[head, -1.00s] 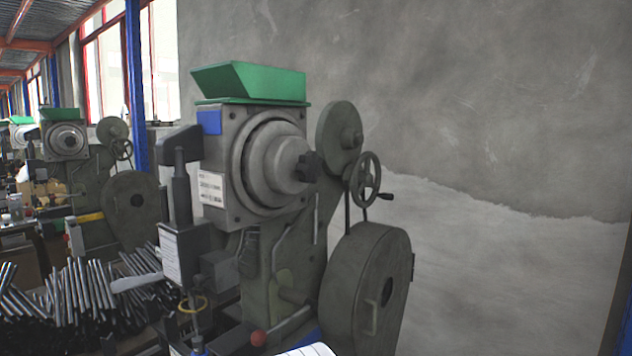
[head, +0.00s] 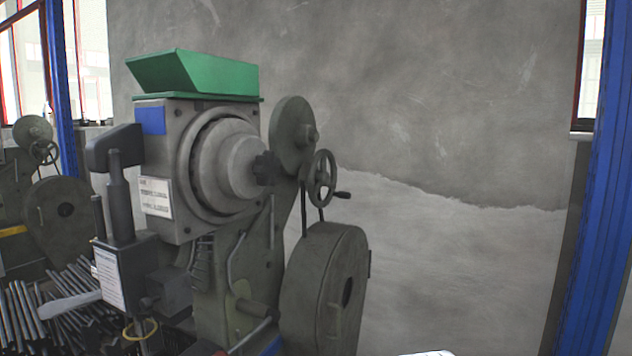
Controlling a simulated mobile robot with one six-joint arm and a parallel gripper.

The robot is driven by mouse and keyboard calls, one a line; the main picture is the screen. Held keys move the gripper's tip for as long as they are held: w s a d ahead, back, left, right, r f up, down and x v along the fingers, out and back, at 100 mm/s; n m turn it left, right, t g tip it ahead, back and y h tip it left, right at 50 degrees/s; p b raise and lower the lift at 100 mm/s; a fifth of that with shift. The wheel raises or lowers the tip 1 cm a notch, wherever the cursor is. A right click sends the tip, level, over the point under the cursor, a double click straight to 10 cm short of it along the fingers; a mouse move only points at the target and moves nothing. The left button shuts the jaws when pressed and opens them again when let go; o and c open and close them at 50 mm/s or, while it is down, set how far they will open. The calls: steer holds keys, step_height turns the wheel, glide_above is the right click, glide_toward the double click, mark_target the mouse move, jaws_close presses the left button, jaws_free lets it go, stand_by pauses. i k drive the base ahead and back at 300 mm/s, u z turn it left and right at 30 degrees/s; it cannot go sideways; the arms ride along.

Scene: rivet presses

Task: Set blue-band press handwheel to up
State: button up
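The blue-band press (head: 220,230) stands left of centre in the head view, with a blue patch (head: 150,120) on its upper housing and a green hopper (head: 195,75) on top. Its handwheel (head: 321,178) is a small dark spoked wheel on the press's right side. The wheel's crank handle (head: 342,195) points to the right and slightly down. My gripper is not in view. A small white shape at the bottom edge may be part of my own body.
A large flywheel (head: 325,290) sits below the handwheel. Several metal rods (head: 40,310) lie at the lower left. Another press (head: 55,215) stands at the far left. A blue post (head: 600,180) is at the right. The area before the grey wall looks open.

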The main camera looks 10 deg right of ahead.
mark_target(316, 179)
steer(key=z, duration=0.05)
steer(key=k, duration=0.55)
steer(key=z, duration=0.5)
steer(key=i, duration=1.4)
steer(key=u, duration=0.1)
